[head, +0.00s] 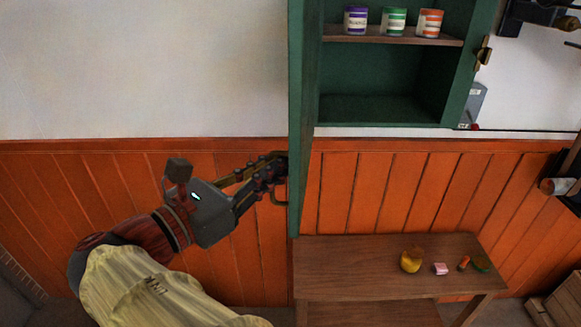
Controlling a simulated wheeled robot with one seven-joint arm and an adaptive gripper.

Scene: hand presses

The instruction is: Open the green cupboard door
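The green cupboard door (301,110) stands swung well open, seen nearly edge-on. It juts toward me at the left of the green cupboard (385,108), whose inside shows. A metal door handle (280,194) sits on the door's left face, low down. My gripper (274,166) reaches in from the lower left, and its fingers are close together at this handle. They look shut on it. The fingers hide the upper part of the handle.
Purple (355,21), green (394,22) and orange (431,23) cans stand on the cupboard shelf. Below is a wooden table (345,262) with a yellow pot (411,260) and small items. A grey box (473,105) is right of the cupboard. The wall left of the door is clear.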

